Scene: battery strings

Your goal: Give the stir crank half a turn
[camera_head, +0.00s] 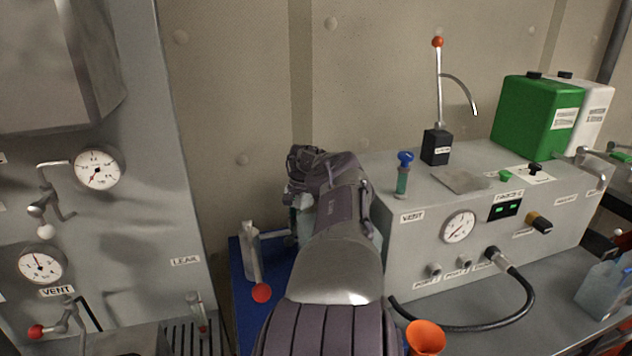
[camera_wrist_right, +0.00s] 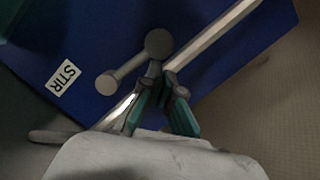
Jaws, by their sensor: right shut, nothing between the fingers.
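The STIR label (camera_wrist_right: 62,77) is on a blue surface (camera_wrist_right: 100,40) in the right wrist view. The grey stir crank there has a round hub (camera_wrist_right: 158,43), a short arm ending in a round knob (camera_wrist_right: 106,83), and a long pale bar running to the upper right. My right gripper (camera_wrist_right: 165,80), with teal pads, is shut and empty close by the hub and bar; whether it touches them I cannot tell. In the head view my right gripper (camera_head: 301,205) is mostly hidden by my own arm, above the blue unit (camera_head: 240,270). My left gripper is not in view.
A grey gauge panel (camera_head: 130,230) is at the left. At the right is a grey box (camera_head: 400,260) with a gauge, ports and hose. An orange funnel (camera_head: 426,337) is at the bottom.

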